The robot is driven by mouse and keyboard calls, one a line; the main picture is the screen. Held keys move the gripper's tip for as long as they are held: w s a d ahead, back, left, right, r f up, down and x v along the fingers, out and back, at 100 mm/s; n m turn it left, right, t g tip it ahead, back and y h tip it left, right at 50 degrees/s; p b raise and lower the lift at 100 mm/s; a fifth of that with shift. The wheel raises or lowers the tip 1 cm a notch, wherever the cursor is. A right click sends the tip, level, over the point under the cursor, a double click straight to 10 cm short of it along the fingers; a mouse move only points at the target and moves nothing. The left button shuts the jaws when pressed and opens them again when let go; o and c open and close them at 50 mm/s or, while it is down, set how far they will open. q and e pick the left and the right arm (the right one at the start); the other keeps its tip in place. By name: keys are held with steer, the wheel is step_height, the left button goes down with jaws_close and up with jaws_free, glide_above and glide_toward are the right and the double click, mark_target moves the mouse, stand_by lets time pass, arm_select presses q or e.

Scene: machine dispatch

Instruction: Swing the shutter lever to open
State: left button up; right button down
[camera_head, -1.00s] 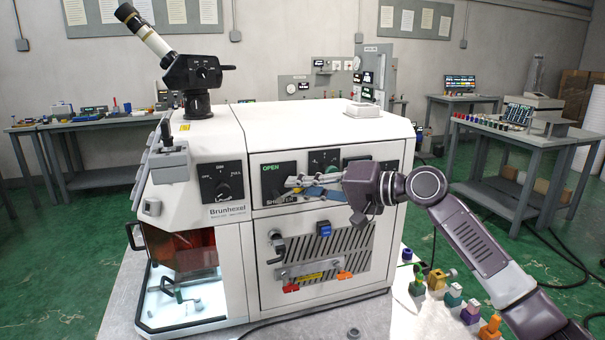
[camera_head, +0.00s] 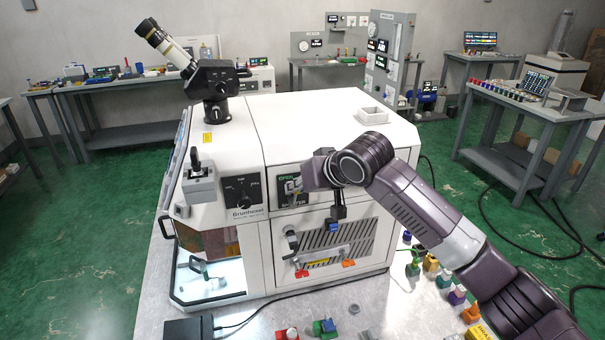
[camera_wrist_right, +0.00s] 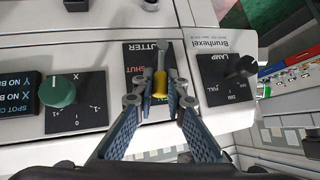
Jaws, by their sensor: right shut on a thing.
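The shutter lever (camera_wrist_right: 161,79) shows in the right wrist view as a grey bar with a yellow tip, standing roughly upright on its dark panel (camera_wrist_right: 134,53). The red SHUT label (camera_wrist_right: 148,88) is beside it. My right gripper (camera_wrist_right: 160,103) has its blue-padded fingers on either side of the yellow tip and is shut on the lever. In the head view the right gripper (camera_head: 293,185) is at the shutter panel of the white machine (camera_head: 300,125), where the OPEN label (camera_head: 287,178) shows. My wrist hides the lever there. My left gripper is not in view.
A lamp knob (camera_wrist_right: 240,68) and a green knob (camera_wrist_right: 57,92) flank the shutter panel in the wrist view. A microscope eyepiece (camera_head: 168,42) stands on the machine. Several coloured small parts (camera_head: 432,264) lie on the table right of the machine, below my arm.

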steer(key=shift+s+a+n+h+p, duration=0.2)
steer(key=shift+a+n+h+p, duration=0.25)
steer(key=shift+h+p, duration=0.25)
steer(key=shift+a, duration=0.1)
steer(key=shift+f, duration=0.15)
steer(key=shift+s, duration=0.1)
steer(key=c, duration=2.2)
jaws_free()
steer(key=shift+c, duration=0.2)
